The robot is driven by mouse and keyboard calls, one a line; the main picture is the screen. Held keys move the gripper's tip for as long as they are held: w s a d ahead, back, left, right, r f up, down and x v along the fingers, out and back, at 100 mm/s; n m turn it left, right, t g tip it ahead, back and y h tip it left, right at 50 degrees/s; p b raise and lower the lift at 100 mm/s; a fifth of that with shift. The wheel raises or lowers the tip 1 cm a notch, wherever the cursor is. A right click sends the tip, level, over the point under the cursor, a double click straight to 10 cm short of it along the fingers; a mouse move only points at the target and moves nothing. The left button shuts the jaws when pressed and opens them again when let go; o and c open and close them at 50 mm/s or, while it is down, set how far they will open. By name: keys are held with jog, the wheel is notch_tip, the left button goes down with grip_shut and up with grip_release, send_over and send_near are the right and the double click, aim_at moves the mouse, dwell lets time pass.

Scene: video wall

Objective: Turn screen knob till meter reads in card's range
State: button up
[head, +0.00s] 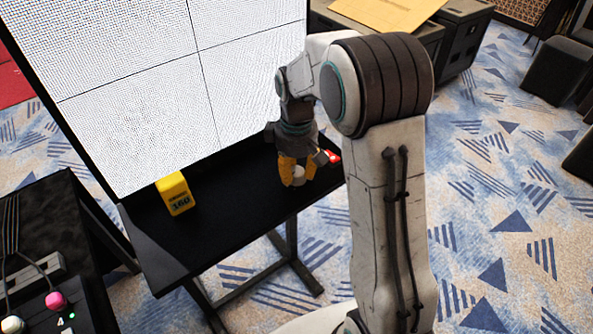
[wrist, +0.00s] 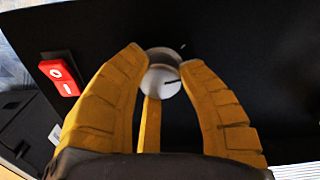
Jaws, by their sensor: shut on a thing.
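A pale round knob (wrist: 163,80) sits on the black shelf, with a short dark line on its top pointing right in the wrist view. My gripper (wrist: 164,58) is over the shelf with its yellow fingers shut on either side of the knob. In the head view my gripper (head: 298,175) is at the shelf's right end, and the knob (head: 298,171) shows between the fingers. A yellow block (head: 175,193) at the shelf's left has dark lettering that seems to read 160. I cannot tell whether it is the meter. No card with a range is readable.
A red block with a white ring mark (wrist: 60,76) lies left of the knob in the wrist view. A large white screen (head: 150,80) stands behind the black shelf (head: 235,205). A dark console with coloured knobs (head: 50,290) is at lower left.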

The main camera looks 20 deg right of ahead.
aim_at(296, 171)
jog(key=m, duration=0.4)
jog(key=shift+s+f+m, duration=0.15)
jog(key=shift+m, duration=0.15)
jog(key=shift+m+b, duration=0.3)
jog(key=shift+m, duration=1.9)
jog(key=o, duration=1.2)
notch_tip(296, 171, up, 12)
jog(key=shift+r, duration=0.1)
